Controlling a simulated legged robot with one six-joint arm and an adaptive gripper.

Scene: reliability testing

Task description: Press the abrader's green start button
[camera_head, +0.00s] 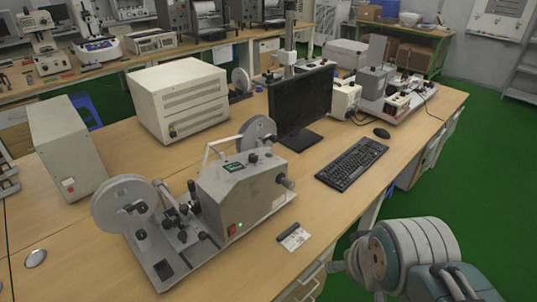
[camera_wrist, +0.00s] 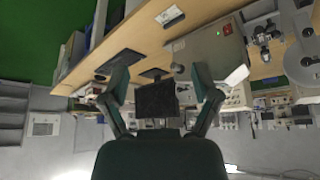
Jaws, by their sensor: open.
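The abrader (camera_head: 240,190) is a grey box-shaped machine with wheels on a base plate, on the near wooden table. A red switch (camera_head: 231,230) is on its front face, with a small green spot (camera_head: 240,225) beside it, likely the start button. In the wrist view, which is upside down, the abrader's grey body (camera_wrist: 212,55) is at the upper right with the red switch (camera_wrist: 227,29). My gripper (camera_wrist: 160,76) is open, with nothing between its fingers, and is apart from the machine. In the head view my arm is at the lower right, beside the table.
A monitor (camera_head: 302,103), a keyboard (camera_head: 352,163) and a mouse (camera_head: 382,133) stand right of and behind the abrader. A small labelled item (camera_head: 293,237) lies at the table's front edge. Two cream boxes stand behind and left. Green floor (camera_head: 480,170) is clear at right.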

